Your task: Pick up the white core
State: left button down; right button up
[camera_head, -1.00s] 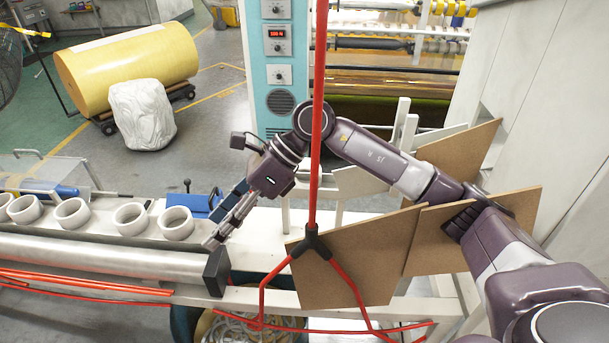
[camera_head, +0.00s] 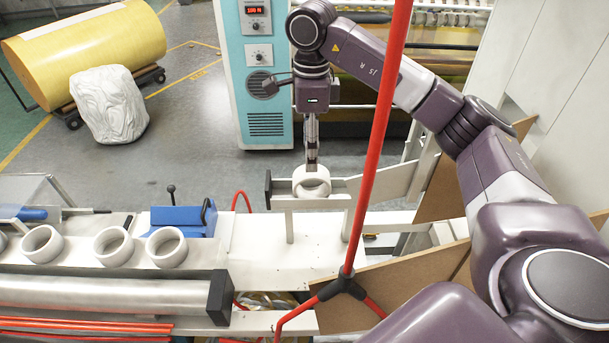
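A white core (camera_head: 311,186), a short thick ring, sits on the narrow metal rack (camera_head: 320,203) at the middle right. My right gripper (camera_head: 312,166) points straight down from above, with its fingertips at the core's upper rim. The fingers are seen nearly edge-on, so I cannot tell whether they are open or shut on the rim. More white cores (camera_head: 113,247) stand in a row on the white machine bed at left, including one (camera_head: 166,247) at the row's right end. My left gripper is not in view.
A red post (camera_head: 378,150) crosses in front of the rack's right part. A blue block with a black lever (camera_head: 183,218) stands behind the row of cores. A steel roller (camera_head: 110,293) lies in front of them. Brown boards (camera_head: 400,285) stand at right.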

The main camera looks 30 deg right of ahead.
jog(key=shift+s+f+p, duration=0.3)
jog(key=shift+s+f, duration=0.25)
jog(key=shift+s, duration=0.15)
notch_tip(320, 180, down, 2)
jog(key=shift+p, duration=0.7)
notch_tip(320, 180, down, 3)
jog(key=shift+w+f+p, duration=0.15)
jog(key=shift+p, duration=0.3)
jog(key=shift+w, duration=0.1)
jog(key=c, duration=0.5)
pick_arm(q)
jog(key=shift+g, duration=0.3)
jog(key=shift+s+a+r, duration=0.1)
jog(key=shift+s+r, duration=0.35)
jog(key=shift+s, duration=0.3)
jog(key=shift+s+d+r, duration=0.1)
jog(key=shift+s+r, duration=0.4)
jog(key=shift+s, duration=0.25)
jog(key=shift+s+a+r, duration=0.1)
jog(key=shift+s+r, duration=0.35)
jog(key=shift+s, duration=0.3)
pick_arm(e)
jog(key=c, duration=0.5)
